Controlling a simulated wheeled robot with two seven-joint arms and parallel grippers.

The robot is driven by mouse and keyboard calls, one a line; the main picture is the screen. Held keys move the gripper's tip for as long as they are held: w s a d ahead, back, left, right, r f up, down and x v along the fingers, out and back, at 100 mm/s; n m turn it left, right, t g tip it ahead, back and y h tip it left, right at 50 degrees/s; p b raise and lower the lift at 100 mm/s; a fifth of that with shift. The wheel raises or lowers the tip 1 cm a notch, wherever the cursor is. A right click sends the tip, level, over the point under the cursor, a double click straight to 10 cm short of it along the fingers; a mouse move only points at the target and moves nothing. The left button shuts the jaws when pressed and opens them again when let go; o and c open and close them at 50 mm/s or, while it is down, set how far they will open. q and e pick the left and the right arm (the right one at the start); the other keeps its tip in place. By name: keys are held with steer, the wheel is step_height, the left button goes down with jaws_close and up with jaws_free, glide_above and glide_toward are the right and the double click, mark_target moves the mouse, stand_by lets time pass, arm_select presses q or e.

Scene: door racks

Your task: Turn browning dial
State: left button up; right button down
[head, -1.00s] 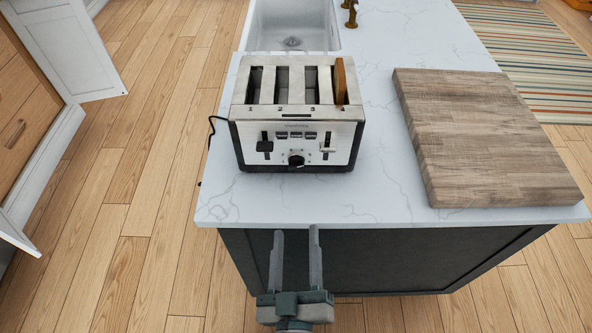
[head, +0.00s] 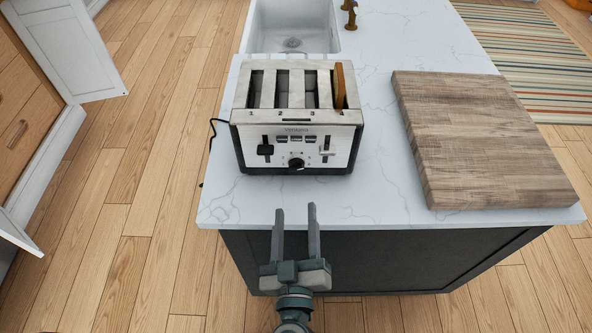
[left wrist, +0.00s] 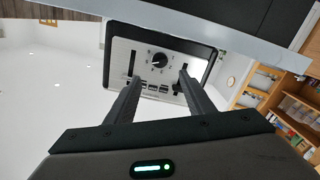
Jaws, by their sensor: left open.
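A silver four-slot toaster (head: 295,118) stands on the white marble counter, its front facing me. A slice of bread (head: 340,85) sits in its rightmost slot. The round black browning dial (head: 296,163) is low on the front, between two levers. In the left wrist view the picture is upside down, and the dial (left wrist: 160,60) shows beyond and between the fingers. My left gripper (head: 295,212) is open and empty, at the counter's front edge, below the dial in the head view and apart from it. My right gripper is not in view.
A thick wooden cutting board (head: 485,140) lies on the counter to the right. A white sink (head: 292,28) is behind the toaster. The counter (head: 365,200) in front of the toaster is clear. A cabinet door (head: 75,50) stands open at the left.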

mark_target(296, 170)
arm_select(q)
steer(key=w+p, duration=0.2)
steer(key=w, duration=0.9)
steer(key=shift+w, duration=0.3)
steer(key=c, duration=1)
